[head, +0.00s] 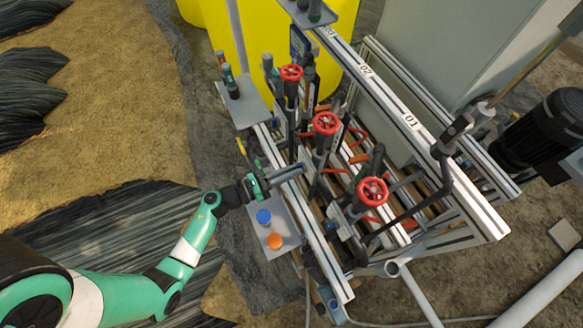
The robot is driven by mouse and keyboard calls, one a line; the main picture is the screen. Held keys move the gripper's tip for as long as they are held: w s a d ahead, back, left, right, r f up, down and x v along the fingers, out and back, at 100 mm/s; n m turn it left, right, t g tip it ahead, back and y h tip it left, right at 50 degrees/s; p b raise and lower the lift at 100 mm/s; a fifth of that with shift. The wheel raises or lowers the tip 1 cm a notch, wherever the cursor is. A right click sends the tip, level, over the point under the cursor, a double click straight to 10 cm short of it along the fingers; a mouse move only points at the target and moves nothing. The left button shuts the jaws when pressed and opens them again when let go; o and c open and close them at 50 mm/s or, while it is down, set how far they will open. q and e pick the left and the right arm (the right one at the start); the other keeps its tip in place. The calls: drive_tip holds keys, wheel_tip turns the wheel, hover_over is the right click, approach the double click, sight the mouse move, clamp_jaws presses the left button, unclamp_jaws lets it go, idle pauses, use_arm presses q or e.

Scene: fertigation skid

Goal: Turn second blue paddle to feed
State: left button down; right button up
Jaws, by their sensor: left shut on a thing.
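The skid carries three dosing lines, marked 01, 02 and 03 on its top rail (390,95). Each line has a red handwheel; the middle one (326,123) stands just behind my left gripper (299,169). That gripper reaches in from the left with its fingers shut at the middle line, where the second blue paddle sits. The fingers hide most of the paddle, so its angle cannot be told. A small blue part (332,226) shows on the nearest line, below the front red handwheel (373,191). My right gripper is not in view.
A grey plate (283,215) with a blue cap (263,216) and an orange cap (275,241) lies just below my left gripper. Another plate (248,103) holds bottles. Pipes and valves crowd the skid; a black motor (545,135) stands right. Open ground lies left.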

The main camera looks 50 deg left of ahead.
use_arm(q)
drive_tip(key=n+p, duration=0.2)
drive_tip(key=n, duration=0.3)
idle(0.5)
drive_tip(key=c, duration=0.9)
unclamp_jaws()
drive_tip(key=shift+s+a, duration=0.1)
